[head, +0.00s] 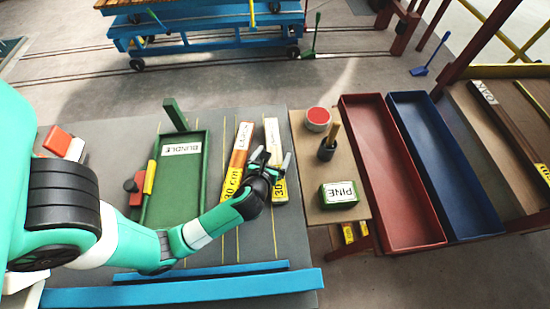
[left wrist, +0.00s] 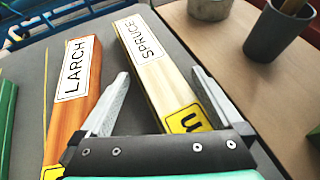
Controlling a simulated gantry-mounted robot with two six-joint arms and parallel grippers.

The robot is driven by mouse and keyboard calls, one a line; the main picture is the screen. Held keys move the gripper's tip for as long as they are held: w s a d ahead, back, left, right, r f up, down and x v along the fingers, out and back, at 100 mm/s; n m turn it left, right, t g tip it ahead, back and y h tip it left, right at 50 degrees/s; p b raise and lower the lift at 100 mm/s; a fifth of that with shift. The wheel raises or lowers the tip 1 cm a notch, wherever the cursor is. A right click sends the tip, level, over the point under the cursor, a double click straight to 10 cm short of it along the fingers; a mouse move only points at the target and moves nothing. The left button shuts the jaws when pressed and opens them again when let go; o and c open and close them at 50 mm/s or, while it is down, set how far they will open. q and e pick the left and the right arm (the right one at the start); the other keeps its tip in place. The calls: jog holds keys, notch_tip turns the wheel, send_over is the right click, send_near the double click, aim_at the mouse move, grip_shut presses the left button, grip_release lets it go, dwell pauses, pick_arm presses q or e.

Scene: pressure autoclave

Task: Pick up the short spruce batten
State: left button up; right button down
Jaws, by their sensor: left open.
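The short spruce batten (head: 280,192) is pale wood with a white label and a yellow end marked 30. It lies on the grey tabletop, right of the orange-brown larch batten (head: 236,160). My left gripper (head: 273,157) is open over the spruce batten and hides its middle in the head view. In the left wrist view the spruce batten (left wrist: 168,75) runs between the two spread fingers of the left gripper (left wrist: 160,76), its SPRUCE label and yellow end showing. Whether the fingers are level with it or above it, I cannot tell. My right gripper is out of view.
The larch batten lies close on the left. A green tray labelled BUNDLE (head: 150,205) is further left. To the right are a dark cup (head: 326,151), a red-topped tin (head: 317,117), a green PINE box (head: 339,195), and red (head: 435,236) and blue (head: 488,230) trays.

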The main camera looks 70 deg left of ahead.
aim_at(273, 148)
pick_arm(q)
jog(key=shift+w+a+f, duration=0.1)
jog(key=shift+a, duration=0.05)
jog(key=shift+c, duration=0.3)
grip_shut()
notch_tip(273, 148, up, 4)
jog(key=p, duration=0.3)
jog(key=s+d+r+p, duration=0.1)
jog(key=r, duration=0.1)
jog(key=s+d+r+p, duration=0.1)
jog(key=d+r, duration=0.1)
jog(key=d+r+p, duration=0.1)
jog(key=r+p, duration=0.1)
jog(key=shift+s+d, duration=0.25)
jog(key=shift+s, duration=0.15)
jog(key=f+p+v, duration=0.1)
jog(key=v, duration=0.8)
jog(key=shift+s+d+p, duration=0.25)
jog(key=shift+d+p, duration=0.05)
jog(key=shift+d, duration=0.15)
